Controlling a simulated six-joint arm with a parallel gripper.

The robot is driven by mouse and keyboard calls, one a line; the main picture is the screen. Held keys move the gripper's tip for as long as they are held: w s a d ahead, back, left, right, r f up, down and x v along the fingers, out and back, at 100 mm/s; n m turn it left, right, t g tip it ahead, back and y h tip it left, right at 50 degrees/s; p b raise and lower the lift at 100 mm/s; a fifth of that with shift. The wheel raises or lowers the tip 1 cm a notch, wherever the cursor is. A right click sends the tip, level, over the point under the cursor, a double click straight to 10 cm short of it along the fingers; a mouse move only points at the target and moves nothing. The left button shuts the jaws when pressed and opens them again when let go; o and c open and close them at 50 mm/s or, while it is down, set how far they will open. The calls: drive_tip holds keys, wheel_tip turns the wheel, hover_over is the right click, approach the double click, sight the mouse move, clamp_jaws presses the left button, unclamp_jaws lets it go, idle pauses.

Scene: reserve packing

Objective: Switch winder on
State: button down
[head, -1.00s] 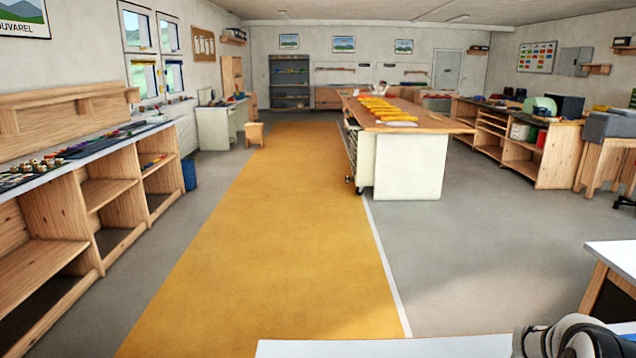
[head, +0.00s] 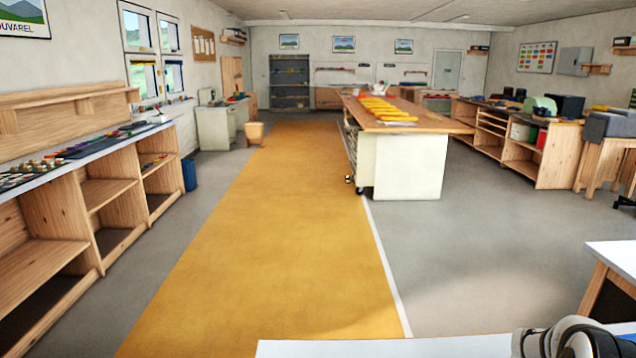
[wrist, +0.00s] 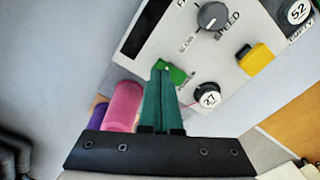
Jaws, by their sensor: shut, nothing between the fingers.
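My gripper (wrist: 160,73) shows in the wrist view with its dark green fingers together and nothing between them. Its tips are over a light grey control panel (wrist: 216,66), which appears to be the winder's. A green switch (wrist: 178,75) is right at the fingertips and partly hidden by them. I cannot tell whether they touch, or how the switch is set. A dark dial (wrist: 212,16) marked SPEED is above the switch. The head view does not show the gripper's fingers or the panel.
In the head view, a yellow floor strip (head: 270,240) runs past a long workbench (head: 440,122).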

drive_tip(key=shift+f, duration=0.85)
idle(0.3)
drive_tip(key=shift+r, duration=3.55)
